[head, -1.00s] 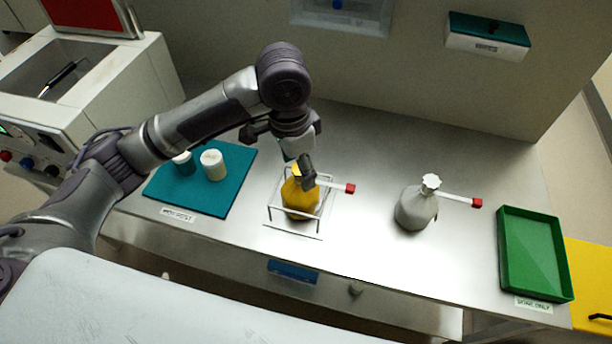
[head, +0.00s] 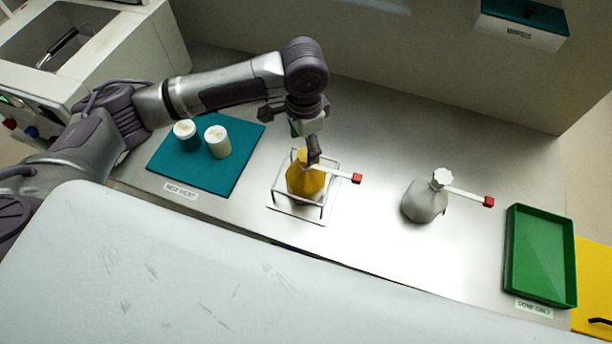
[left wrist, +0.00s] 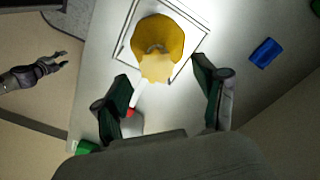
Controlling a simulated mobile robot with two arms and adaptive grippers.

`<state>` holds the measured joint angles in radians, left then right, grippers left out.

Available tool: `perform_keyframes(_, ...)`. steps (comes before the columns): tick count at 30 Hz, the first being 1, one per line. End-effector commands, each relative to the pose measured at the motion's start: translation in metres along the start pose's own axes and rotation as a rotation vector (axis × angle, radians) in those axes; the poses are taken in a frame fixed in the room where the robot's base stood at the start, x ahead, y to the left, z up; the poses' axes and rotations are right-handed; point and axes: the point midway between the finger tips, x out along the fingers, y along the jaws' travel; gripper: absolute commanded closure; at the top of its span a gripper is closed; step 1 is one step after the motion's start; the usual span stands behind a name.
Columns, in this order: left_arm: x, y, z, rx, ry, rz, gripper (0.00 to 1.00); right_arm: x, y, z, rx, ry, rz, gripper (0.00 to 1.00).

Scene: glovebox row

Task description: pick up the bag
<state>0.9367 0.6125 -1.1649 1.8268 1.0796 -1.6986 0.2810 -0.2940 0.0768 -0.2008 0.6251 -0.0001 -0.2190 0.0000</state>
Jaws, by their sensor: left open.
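A yellow bag (head: 305,182) with a gathered neck stands in a white wire frame (head: 272,205) on the steel bench. A white strip with a red end (head: 356,178) sticks out from its neck. In the left wrist view the yellow bag (left wrist: 160,36) lies just beyond the fingertips. A grey-white bag (head: 424,203) with a similar strip stands farther right. My left gripper (head: 304,146) is over the top of the yellow bag; in the left wrist view its fingers (left wrist: 163,88) are apart with nothing gripped.
A teal mat (head: 190,180) with two white-topped jars (head: 217,142) lies left of the frame. A green tray (head: 511,240) is at the bench's right end. A teal-lidded box (head: 522,25) is on the back wall. The bench between the two bags is clear.

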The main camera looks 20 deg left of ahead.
Motion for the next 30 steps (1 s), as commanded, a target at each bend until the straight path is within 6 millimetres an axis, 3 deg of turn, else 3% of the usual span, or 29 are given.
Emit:
perform_keyframes(3, 0.016, 0.004, -0.001, 0.0, -0.004, 0.002, 0.29, -0.011, 0.001, -0.011, 0.0, 0.016, 0.001, 0.56)
perform_keyframes(9, 0.041, 0.004, -0.001, 0.0, -0.002, -0.001, 0.29, -0.013, 0.0, -0.001, 0.0, 0.0, 0.0, 0.56)
perform_keyframes(17, 0.044, 0.004, -0.001, 0.001, 0.0, -0.001, 0.29, -0.014, -0.002, 0.014, 0.0, -0.023, -0.002, 0.56)
perform_keyframes(30, 0.043, 0.004, -0.001, 0.001, 0.0, -0.001, 1.0, -0.013, 0.003, 0.007, -0.001, -0.013, 0.004, 0.56)
